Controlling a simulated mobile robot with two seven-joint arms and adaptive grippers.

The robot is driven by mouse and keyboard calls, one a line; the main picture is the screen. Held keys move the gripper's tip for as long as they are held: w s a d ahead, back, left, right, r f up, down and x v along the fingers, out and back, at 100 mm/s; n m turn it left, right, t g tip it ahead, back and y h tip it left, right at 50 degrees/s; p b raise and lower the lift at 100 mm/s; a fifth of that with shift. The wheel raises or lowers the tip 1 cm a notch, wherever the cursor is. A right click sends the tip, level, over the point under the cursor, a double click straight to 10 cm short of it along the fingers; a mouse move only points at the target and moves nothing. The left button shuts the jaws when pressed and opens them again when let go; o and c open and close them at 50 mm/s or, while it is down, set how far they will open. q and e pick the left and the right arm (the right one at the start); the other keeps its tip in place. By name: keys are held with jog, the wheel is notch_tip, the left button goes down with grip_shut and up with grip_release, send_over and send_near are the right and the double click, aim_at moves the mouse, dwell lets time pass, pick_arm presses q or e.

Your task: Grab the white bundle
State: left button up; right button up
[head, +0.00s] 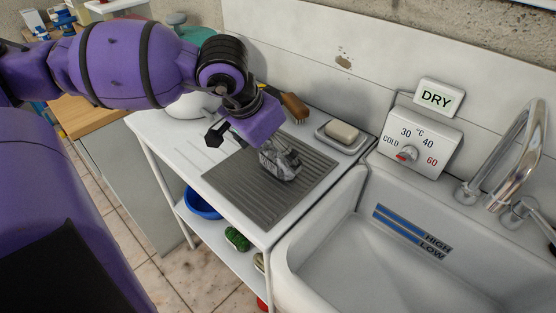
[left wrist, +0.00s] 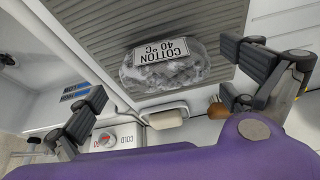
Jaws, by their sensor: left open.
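The white bundle (head: 280,160) lies on the dark grey ridged mat (head: 235,187) of the drainer beside the sink. It looks greyish and crumpled in a clear wrap. In the left wrist view the bundle (left wrist: 165,72) shows a label reading COTTON 40 °C. My left gripper (head: 243,132) is just above and to the left of the bundle in the head view, and partly covers its upper end. In the left wrist view its two fingers stand wide apart, with the bundle beyond them and nothing between them. My right gripper is in neither view.
A soap bar (head: 341,131) in a dish and a wooden brush (head: 295,107) lie behind the mat. A DRY sign (head: 436,98) and a temperature dial (head: 407,153) stand by the wall. The white sink (head: 335,245) is empty, with a tap (head: 520,150) at right.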

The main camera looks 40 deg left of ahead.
aim_at(275, 152)
pick_arm(q)
jog(key=x, duration=0.3)
jog(key=shift+w+f, duration=0.15)
jog(key=shift+f, duration=0.15)
jog(key=c, duration=1.1)
jog(key=shift+r, duration=0.2)
